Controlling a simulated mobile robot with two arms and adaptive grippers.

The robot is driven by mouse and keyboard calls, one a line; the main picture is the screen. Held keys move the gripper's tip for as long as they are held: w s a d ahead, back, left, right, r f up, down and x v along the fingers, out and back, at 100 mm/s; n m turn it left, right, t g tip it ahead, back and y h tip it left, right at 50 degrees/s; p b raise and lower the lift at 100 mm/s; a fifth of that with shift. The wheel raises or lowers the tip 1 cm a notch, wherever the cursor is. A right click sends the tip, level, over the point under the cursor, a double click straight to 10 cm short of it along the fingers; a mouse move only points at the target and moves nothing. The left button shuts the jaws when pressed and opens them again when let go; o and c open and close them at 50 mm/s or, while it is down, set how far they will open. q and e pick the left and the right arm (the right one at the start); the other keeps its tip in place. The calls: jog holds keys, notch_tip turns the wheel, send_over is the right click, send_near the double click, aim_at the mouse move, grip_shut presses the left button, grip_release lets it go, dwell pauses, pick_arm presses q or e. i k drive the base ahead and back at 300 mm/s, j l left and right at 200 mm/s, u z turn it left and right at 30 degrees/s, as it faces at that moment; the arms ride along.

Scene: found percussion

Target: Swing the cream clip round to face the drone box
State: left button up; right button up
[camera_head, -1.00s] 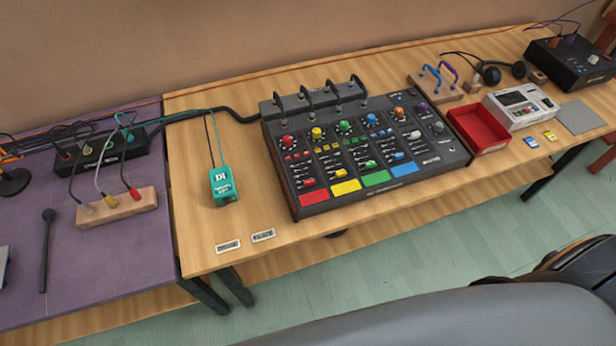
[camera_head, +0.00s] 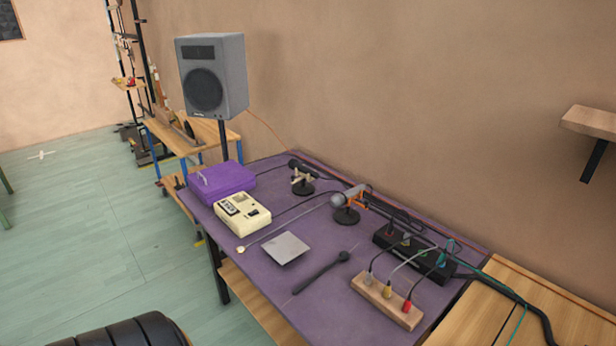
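Two small microphones on round black stands are on the purple-topped table (camera_head: 275,262). The farther one, a dark microphone (camera_head: 298,167), sits in a small cream clip (camera_head: 302,179). No label shows which is the drone box. Neither gripper is in view.
A grey square plate (camera_head: 286,248) and a black mallet (camera_head: 322,271) lie on the table. A black box with plugs (camera_head: 412,256) and a wooden block with cables (camera_head: 387,301) are at right. A grey speaker (camera_head: 213,76) stands behind. Green floor is open at left.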

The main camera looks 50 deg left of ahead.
aim_at(298, 173)
jog(key=u, duration=1.55)
jog(key=j+z, duration=0.1)
jog(key=z, duration=0.65)
jog(key=i+j+z, duration=0.15)
jog(key=j+z, duration=0.25)
jog(key=j, duration=0.25)
jog(key=i+j+z, duration=0.1)
jog(key=j+z, duration=0.35)
jog(key=j, duration=0.25)
jog(key=j+z, duration=0.4)
jog(key=j, duration=0.25)
